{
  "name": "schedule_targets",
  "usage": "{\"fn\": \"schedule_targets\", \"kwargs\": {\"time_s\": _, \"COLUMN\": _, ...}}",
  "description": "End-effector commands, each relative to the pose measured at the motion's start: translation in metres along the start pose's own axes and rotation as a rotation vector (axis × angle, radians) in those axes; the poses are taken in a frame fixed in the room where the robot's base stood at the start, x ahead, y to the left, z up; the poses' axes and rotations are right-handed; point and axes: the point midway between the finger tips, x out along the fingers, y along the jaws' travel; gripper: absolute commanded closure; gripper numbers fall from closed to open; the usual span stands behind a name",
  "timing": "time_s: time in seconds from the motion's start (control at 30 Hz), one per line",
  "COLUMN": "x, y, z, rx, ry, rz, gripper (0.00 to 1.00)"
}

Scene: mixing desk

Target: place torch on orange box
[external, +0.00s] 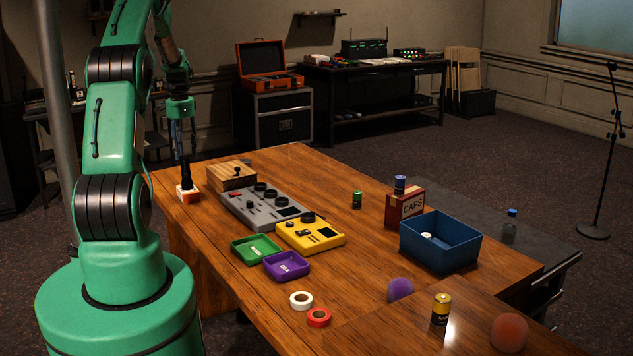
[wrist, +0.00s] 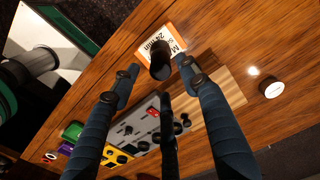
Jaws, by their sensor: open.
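The torch (external: 186,174) is a black cylinder standing about upright on the small orange and white box (external: 188,195) at the table's far left edge. In the wrist view, the torch (wrist: 160,68) shows its dark end toward me and covers part of the labelled top of the orange box (wrist: 153,36). My gripper (external: 184,152) is open above the box, pointing down. In the wrist view, the fingertips of my gripper (wrist: 158,72) are on either side of the torch, with gaps visible. The torch's base is partly hidden.
A wooden box (external: 232,174) and a grey mixer (external: 262,207) stand close to the right. A yellow device (external: 310,235), green tray (external: 256,249), purple tray (external: 286,265) and blue bin (external: 440,240) are farther off. A white round item (wrist: 272,88) lies right in the wrist view.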

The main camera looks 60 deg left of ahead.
Motion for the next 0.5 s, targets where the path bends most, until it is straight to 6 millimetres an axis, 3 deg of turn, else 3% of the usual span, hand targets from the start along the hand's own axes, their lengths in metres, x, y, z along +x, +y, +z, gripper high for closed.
{"fn": "schedule_targets", "kwargs": {"time_s": 0.2, "x": -0.036, "y": -0.001, "z": 0.0, "rx": 0.0, "ry": 0.001, "rz": -0.002, "gripper": 0.55}}
{"fn": "schedule_targets", "kwargs": {"time_s": 0.5, "x": -0.055, "y": -0.001, "z": 0.0, "rx": 0.0, "ry": 0.001, "rz": -0.001, "gripper": 0.55}}
